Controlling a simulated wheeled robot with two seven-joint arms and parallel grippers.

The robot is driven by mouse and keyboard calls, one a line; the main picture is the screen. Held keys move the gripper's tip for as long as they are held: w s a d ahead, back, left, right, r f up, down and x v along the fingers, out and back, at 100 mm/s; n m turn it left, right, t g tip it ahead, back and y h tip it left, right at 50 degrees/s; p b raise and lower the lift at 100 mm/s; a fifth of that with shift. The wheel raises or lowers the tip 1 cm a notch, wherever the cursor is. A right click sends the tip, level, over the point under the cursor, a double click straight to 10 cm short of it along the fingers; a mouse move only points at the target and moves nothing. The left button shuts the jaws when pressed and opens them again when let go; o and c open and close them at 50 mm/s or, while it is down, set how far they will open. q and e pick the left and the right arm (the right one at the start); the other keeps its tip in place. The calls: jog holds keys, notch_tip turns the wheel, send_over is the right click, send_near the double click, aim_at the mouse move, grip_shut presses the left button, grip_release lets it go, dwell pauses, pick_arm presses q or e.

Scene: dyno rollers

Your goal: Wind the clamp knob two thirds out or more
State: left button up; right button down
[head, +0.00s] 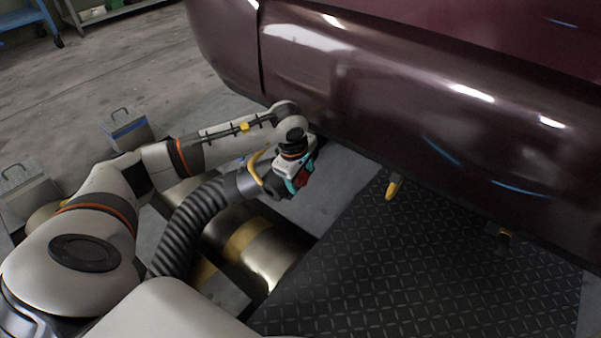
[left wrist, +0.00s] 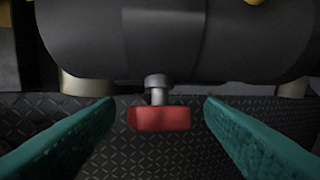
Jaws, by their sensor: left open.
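The clamp knob is a red block-shaped handle (left wrist: 160,119) on a short grey metal stem, below a dark cylinder (left wrist: 200,40) in the left wrist view. In the head view the red knob (head: 302,179) shows partly, beside my gripper. My left gripper (left wrist: 160,128) is open, with one teal finger on each side of the knob and a gap on both sides. In the head view my left gripper (head: 300,180) is at the end of the arm, next to the end of a ribbed hose (head: 190,226). My right gripper is not in view.
A dark maroon car body (head: 400,110) stands close beyond the gripper. Metal rollers (head: 255,245) lie below the hose. A black tread plate (head: 400,275) with yellow-tipped parts (head: 393,187) is at the right. Grey weights with handles (head: 127,128) stand at the left.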

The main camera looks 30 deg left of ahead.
pick_arm(q)
jog(key=c, duration=1)
jog(key=shift+s+f+n+t+b, duration=0.2)
jog(key=shift+n+t+b, duration=0.1)
jog(key=shift+t+b, duration=0.15)
jog(key=shift+s+f+n+t+b, duration=0.1)
jog(key=shift+f+n+t+b, duration=0.1)
jog(key=shift+t+b, duration=0.4)
jog(key=shift+f+n+t+b, duration=0.1)
jog(key=shift+n+t+b, duration=0.1)
jog(key=shift+t+b, duration=0.35)
jog(key=shift+r+b, duration=0.1)
jog(key=shift+b, duration=0.35)
jog(key=shift+r+n+t, duration=0.3)
jog(key=shift+t, duration=0.2)
